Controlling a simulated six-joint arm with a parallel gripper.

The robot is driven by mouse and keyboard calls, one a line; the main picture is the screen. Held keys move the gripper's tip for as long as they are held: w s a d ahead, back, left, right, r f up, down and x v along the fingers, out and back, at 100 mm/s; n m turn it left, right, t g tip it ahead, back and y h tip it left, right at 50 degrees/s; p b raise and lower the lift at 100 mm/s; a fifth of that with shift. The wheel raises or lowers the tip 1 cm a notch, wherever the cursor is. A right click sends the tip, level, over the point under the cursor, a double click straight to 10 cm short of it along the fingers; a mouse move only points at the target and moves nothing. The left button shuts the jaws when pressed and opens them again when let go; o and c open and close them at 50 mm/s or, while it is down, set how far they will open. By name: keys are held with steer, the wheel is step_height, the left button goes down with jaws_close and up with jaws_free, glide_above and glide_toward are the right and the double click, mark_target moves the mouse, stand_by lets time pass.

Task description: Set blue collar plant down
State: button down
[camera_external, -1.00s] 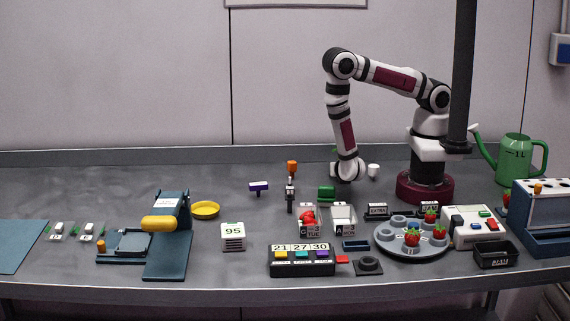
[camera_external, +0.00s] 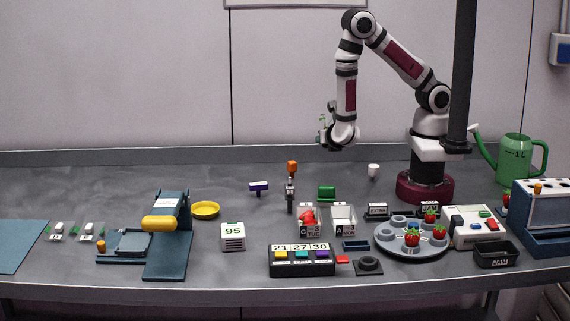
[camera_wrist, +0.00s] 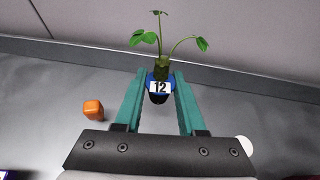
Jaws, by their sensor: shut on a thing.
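The blue collar plant (camera_wrist: 161,66) is in my gripper (camera_wrist: 160,82) in the wrist view. It has green leaves on thin stems, a dark root plug, a blue collar and a white tag reading 12. The two teal fingers are shut on it at the collar. In the external view my gripper (camera_external: 323,130) is raised well above the table, left of my base; the plant is small there and hard to make out. The plant looks clear of the table surface.
A white cup (camera_external: 373,170) stands behind the work area. The left rear table is clear.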

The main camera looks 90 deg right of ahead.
steer(key=w+d+r+n+t+y, duration=0.15)
steer(key=w+d+n+t, duration=0.25)
steer(key=w, duration=0.6)
steer(key=w+d+n+t+y, duration=0.2)
steer(key=w+d+n+t, duration=0.15)
steer(key=w, duration=0.55)
glide_above(231, 179)
steer(key=shift+t+y, duration=0.25)
steer(key=shift+t, duration=0.1)
step_height(231, 179, down, 6)
steer(key=shift+s+d+f, duration=0.1)
steer(key=shift+s+f, duration=0.05)
steer(key=shift+f, duration=0.05)
step_height(231, 179, down, 4)
steer(key=shift+f, duration=0.1)
steer(key=shift+f, duration=0.1)
steer(key=c, duration=0.5)
jaws_free()
